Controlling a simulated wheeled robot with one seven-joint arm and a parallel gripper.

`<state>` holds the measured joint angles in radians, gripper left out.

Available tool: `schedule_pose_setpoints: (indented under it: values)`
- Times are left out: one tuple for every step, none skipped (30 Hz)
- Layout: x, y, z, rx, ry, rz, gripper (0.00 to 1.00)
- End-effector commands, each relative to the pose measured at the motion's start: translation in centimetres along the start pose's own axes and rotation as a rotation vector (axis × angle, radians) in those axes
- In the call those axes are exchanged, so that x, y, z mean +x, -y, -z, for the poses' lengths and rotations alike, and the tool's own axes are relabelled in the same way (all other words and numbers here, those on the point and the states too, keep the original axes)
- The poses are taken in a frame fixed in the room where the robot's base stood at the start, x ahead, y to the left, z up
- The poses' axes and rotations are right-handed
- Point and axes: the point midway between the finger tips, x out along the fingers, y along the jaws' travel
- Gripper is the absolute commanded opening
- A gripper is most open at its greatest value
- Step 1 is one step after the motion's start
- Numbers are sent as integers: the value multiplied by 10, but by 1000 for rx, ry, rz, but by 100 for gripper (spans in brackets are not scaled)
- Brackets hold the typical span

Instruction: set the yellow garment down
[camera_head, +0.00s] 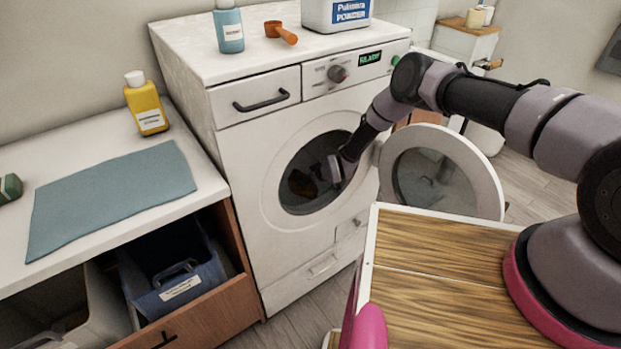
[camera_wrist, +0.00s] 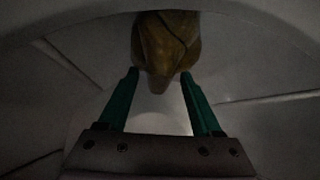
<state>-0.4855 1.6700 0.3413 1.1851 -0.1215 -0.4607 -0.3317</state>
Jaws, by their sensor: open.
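My gripper (camera_wrist: 160,80) reaches into the drum of the washing machine (camera_head: 258,190) through its open front. In the wrist view its two green fingers are spread apart. The yellow garment (camera_wrist: 165,45), dark in the dim drum, lies bunched just beyond and between the fingertips; I cannot tell whether it touches them. In the head view the garment is a small dark yellow-brown patch (camera_head: 300,183) inside the drum, left of my gripper. Much of the drum's inside is in shadow, and my wrist covers part of the opening.
The round washer door (camera_head: 480,185) stands open to the right, close to my arm. A counter at left holds a blue-grey cloth (camera_head: 110,195) and a yellow bottle (camera_head: 146,105). A blue basket (camera_head: 180,285) sits below. A blue bottle (camera_head: 229,28) and orange scoop (camera_head: 281,32) stand on the washer.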

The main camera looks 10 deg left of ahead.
Motion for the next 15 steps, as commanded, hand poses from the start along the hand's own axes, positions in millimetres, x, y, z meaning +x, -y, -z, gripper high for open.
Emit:
schedule_pose_setpoints:
  values:
    - [-3, -1, 1, 0, -1, 0, 66]
    - [-5, -1, 1, 0, -1, -1, 66]
    - [-10, -1, 2, 0, -1, 0, 66]
    - [-13, -1, 2, 0, -1, 0, 66]
    - [-18, -1, 1, 0, 0, 0, 66]
    - [-25, -1, 2, -1, -1, 0, 66]
    - [-30, -2, 1, -1, 0, 0, 66]
    - [-36, -2, 2, -1, 0, -1, 66]
    - [-45, -1, 2, -1, 0, 0, 66]
    - [-51, -1, 2, -1, 0, 0, 66]
    - [-58, -1, 2, -1, 0, 0, 66]
    - [-66, -2, 2, 0, 0, -1, 66]
    - [-73, -2, 2, 1, 0, -1, 66]
    - [-79, -1, 1, 1, 0, -1, 66]
    - [-86, -1, 1, 0, 0, 0, 66]
